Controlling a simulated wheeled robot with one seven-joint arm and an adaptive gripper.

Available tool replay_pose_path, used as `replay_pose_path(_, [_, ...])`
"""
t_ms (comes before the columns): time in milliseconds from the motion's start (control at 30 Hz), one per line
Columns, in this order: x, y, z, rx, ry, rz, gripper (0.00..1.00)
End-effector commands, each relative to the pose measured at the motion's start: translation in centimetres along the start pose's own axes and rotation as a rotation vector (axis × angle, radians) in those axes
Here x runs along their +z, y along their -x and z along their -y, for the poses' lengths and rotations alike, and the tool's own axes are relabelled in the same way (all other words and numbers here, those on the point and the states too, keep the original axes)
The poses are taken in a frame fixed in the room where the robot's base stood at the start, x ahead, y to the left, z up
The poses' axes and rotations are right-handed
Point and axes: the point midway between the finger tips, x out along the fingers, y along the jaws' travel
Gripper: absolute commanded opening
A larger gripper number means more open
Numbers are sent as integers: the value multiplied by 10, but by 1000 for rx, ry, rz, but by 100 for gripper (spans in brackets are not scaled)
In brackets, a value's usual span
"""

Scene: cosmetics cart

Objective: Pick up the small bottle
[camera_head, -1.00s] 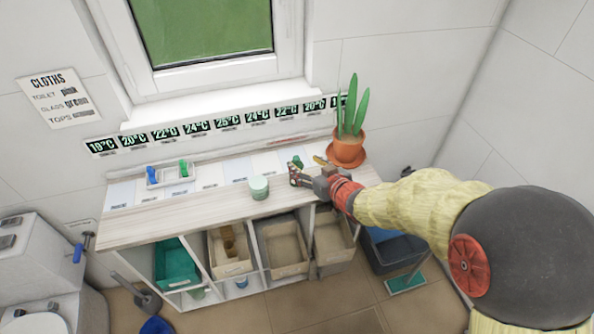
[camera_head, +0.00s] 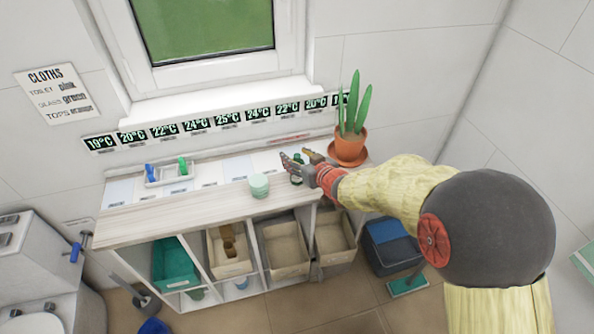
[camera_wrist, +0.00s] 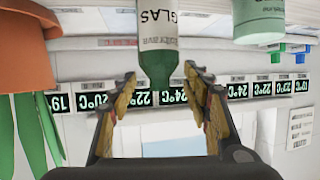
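The small bottle (camera_wrist: 157,62) is dark green with a white label reading "GLAS". The wrist view is upside down, and the bottle's narrow end points down between my fingertips. My gripper (camera_wrist: 160,82) is open, with one finger on each side of the bottle and gaps showing on both sides. In the head view, my gripper (camera_head: 296,157) is over the right part of the cart top, and its fingers mostly hide the bottle.
A pale green jar (camera_head: 259,186) stands left of my gripper. A potted plant (camera_head: 348,146) stands close on the right. A white tray (camera_head: 170,174) with blue and green items is farther left. The wall and a row of temperature displays (camera_head: 228,118) are behind.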

Motion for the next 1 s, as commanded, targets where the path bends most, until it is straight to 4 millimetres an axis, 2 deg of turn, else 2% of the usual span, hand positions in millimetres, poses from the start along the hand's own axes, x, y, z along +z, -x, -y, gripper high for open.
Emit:
replay_pose_path(800, [1,0,0,0,0,2,0])
replay_pose_path(1000, [2,0,0,0,0,3,0])
